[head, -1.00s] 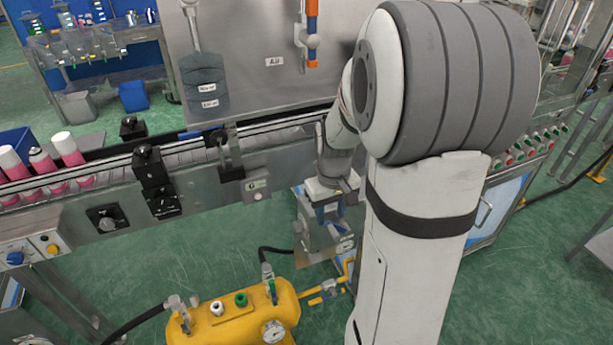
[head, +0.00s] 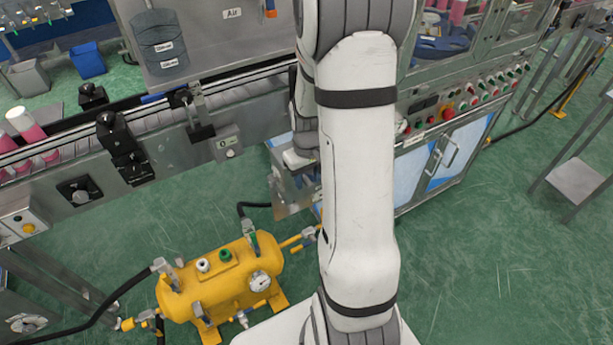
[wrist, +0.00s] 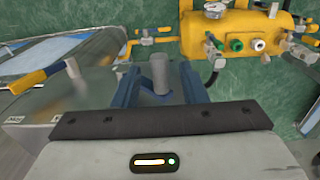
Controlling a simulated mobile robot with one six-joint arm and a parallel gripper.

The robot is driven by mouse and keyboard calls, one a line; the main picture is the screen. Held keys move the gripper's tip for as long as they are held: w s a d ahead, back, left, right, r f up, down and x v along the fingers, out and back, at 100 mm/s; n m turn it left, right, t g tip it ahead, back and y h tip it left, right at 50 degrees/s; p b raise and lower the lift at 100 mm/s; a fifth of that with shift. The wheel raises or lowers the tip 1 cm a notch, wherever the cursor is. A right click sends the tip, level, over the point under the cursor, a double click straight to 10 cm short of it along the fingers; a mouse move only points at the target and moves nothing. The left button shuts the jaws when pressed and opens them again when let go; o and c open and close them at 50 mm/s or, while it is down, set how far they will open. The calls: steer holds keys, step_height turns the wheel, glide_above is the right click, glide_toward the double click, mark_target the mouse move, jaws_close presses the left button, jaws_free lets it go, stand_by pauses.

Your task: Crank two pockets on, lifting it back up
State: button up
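In the wrist view my gripper (wrist: 158,72) has its two blue fingers spread, one on each side of an upright grey cylindrical peg (wrist: 160,72). The peg looks like a crank handle, but I cannot tell for sure. Gaps show between the peg and the fingers, so the gripper looks open around it, not clamped. What the peg is fixed to is hidden below. In the head view my arm hides the fingers and the peg; only part of my wrist shows beside the conveyor (head: 75,165).
A yellow tank (head: 215,285) with valves and a gauge stands on the green floor; it also shows in the wrist view (wrist: 235,35). A yellow-handled lever (wrist: 35,78) lies left of my fingers. A machine cabinet (head: 435,160) stands right.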

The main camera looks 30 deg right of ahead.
jaws_close()
stand_by(0.3)
steer(key=shift+s+a+f+b, duration=0.1)
steer(key=shift+f+b, duration=0.15)
steer(key=shift+b, duration=0.4)
